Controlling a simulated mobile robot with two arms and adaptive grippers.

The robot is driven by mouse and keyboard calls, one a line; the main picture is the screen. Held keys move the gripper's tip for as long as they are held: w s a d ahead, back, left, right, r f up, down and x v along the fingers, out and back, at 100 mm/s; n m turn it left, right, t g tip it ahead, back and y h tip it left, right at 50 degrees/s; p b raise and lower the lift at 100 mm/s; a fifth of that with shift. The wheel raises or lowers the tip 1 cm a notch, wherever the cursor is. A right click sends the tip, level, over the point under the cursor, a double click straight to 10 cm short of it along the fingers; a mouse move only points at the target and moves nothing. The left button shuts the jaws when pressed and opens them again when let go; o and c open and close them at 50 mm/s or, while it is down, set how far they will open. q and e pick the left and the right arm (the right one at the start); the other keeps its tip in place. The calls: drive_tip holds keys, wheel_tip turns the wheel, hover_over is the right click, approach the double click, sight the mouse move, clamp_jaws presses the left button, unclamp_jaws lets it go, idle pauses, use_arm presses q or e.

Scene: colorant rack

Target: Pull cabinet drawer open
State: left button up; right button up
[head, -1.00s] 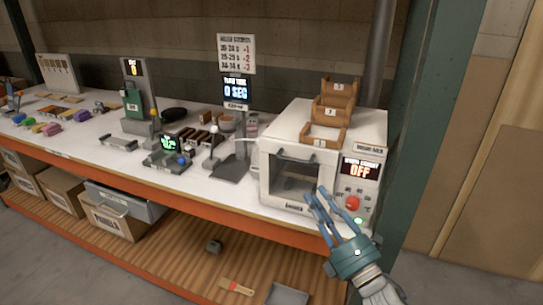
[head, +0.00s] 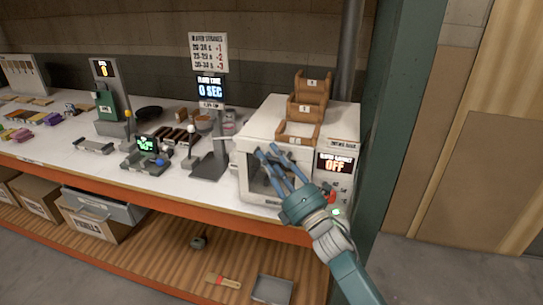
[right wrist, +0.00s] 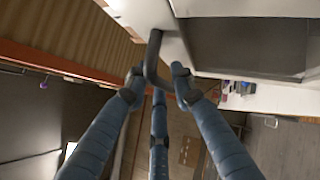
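A white oven-like cabinet (head: 243,150) stands at the right end of the bench, with a windowed front and a small display reading OFF. Its front looks closed. Its dark bar handle (right wrist: 154,48) shows in the right wrist view; in the head view my fingers largely hide it. My right gripper (head: 266,153) is at the upper part of the cabinet front. In the right wrist view its blue fingers (right wrist: 158,78) are spread apart, with the handle between their tips. Whether they touch it I cannot tell. My left gripper is in neither view.
Wooden numbered holders (head: 298,132) sit on top of the cabinet. A scale stand (head: 210,155) is to its left. A green post (head: 398,130) rises just right. Boxes (head: 92,222) and a grey tray (head: 272,289) are on the lower shelf.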

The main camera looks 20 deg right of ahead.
clamp_jaws()
drive_tip(key=s+a, duration=0.5)
drive_tip(key=s, duration=0.3)
drive_tip(key=s+a, duration=0.5)
drive_tip(key=s, duration=0.3)
drive_tip(key=shift+a, duration=0.4)
unclamp_jaws()
drive_tip(key=shift+s+f, duration=0.1)
